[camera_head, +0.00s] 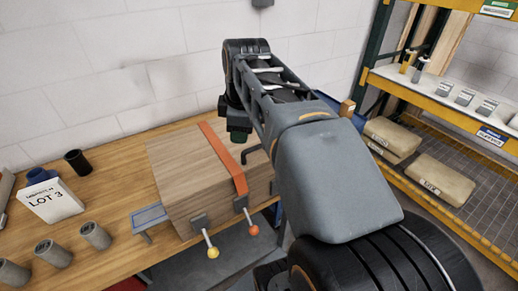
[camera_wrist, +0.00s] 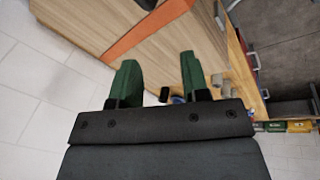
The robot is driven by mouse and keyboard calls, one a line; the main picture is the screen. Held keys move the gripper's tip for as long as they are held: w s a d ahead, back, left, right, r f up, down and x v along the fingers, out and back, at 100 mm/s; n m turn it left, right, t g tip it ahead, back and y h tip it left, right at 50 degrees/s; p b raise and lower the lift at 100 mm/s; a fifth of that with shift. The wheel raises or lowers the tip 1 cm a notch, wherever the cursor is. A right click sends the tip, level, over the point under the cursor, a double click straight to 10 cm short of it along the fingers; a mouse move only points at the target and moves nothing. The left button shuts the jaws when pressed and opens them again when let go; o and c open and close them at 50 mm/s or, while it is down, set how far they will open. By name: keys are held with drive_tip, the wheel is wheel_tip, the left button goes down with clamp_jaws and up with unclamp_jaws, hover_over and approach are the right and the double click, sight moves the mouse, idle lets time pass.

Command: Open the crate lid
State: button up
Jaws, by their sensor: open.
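The wooden crate (camera_head: 190,167) stands closed on the workbench, with an orange strap (camera_head: 222,155) running over its lid. Two latch levers show on its front side, one with a yellow knob (camera_head: 212,253) and one with a red-orange knob (camera_head: 254,231); both stick out and point down. My gripper (camera_head: 238,136) is near the crate's far right corner, partly hidden by my arm. In the wrist view my gripper (camera_wrist: 160,80) has its two green fingers apart with nothing between them. The crate (camera_wrist: 75,18) and its strap (camera_wrist: 145,32) show beyond the fingers there.
On the bench (camera_head: 100,250) stand a white card reading LOT 3 (camera_head: 52,200), several grey cylinders (camera_head: 96,236), a black cup (camera_head: 77,162) and a small blue-grey stand (camera_head: 149,217). A shelf rack (camera_head: 440,98) with bags stands right. A white wall is close behind the bench.

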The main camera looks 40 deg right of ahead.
sight(258, 146)
drive_tip(key=d+r+n+b, duration=0.2)
drive_tip(key=d+r+n, duration=0.1)
drive_tip(key=d+n, duration=0.35)
drive_tip(key=shift+g, duration=0.4)
drive_tip(key=f, duration=0.4)
drive_tip(key=w+f, duration=0.1)
drive_tip(key=f, duration=0.4)
drive_tip(key=w+d+f, duration=0.1)
drive_tip(key=f, duration=0.3)
drive_tip(key=shift+w+f, duration=0.15)
clamp_jaws()
